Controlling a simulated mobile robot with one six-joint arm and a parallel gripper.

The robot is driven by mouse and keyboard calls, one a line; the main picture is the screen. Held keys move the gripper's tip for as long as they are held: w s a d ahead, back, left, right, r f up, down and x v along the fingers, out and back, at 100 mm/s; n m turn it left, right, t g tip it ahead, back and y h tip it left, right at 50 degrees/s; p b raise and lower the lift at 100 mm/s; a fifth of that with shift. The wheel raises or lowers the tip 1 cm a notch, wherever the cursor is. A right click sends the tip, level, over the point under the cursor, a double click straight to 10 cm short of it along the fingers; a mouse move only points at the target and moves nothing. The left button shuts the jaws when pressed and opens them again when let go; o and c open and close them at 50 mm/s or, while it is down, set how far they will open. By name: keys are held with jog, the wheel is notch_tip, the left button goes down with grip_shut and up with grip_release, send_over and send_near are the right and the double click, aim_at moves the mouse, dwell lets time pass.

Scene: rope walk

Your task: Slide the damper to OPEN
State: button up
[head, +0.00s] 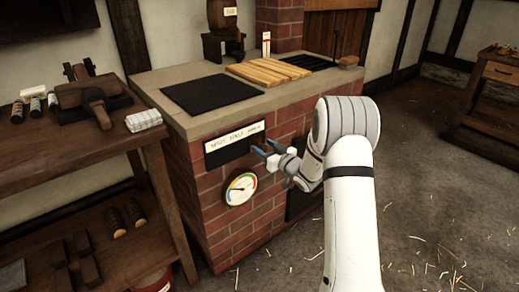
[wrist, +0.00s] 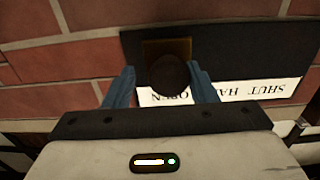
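The damper is a dark panel (head: 213,157) on the front of the brick stove, with a white label (head: 235,137) along its top reading SHUT, HALF, OPEN from left to right. In the wrist view the label (wrist: 232,93) is upside down. A round dark knob (wrist: 168,75) on a brownish slider plate (wrist: 178,45) stands at the OPEN end of the panel. My gripper (head: 265,148) is at that right end. In the wrist view its blue fingers stand apart on either side of the knob; the right finger is close to it, and contact cannot be told.
A round gauge (head: 240,189) sits on the bricks below the panel. The stove top (head: 190,123) holds a black plate (head: 211,93) and wooden slats (head: 268,70). A wooden bench (head: 60,160) with tools stands at left. The floor (head: 440,220) at right is open, with scattered straw.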

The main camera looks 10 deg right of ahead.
jog(key=shift+o, duration=0.2)
jog(key=shift+s+a, duration=0.1)
jog(key=shift+a, duration=0.05)
jog(key=shift+s, duration=0.15)
jog(key=p+v, duration=0.1)
jog(key=v, duration=0.6)
jog(key=shift+d, duration=0.25)
jog(key=shift+s, duration=0.1)
jog(key=s+d+r+m+g+h+p, duration=0.2)
jog(key=s+r+h+p, duration=0.25)
jog(key=r+p, duration=0.4)
jog(key=s+d+r+m+g+h+p, duration=0.1)
jog(key=s+r+m+g+h+p, duration=0.3)
jog(key=r, duration=0.8)
jog(key=s+a+r+g+p, duration=0.1)
jog(key=s+r+p, duration=0.3)
jog(key=s, duration=0.5)
jog(key=s+a+r+g+p, duration=0.2)
jog(key=s+r+p, duration=0.3)
jog(key=s, duration=0.5)
jog(key=s+a+r+g+p, duration=0.2)
jog(key=s+r+g+p, duration=0.2)
jog(key=s, duration=0.5)
jog(key=shift+s+r+p, duration=0.25)
jog(key=shift+r+p, duration=0.05)
jog(key=shift+r, duration=0.2)
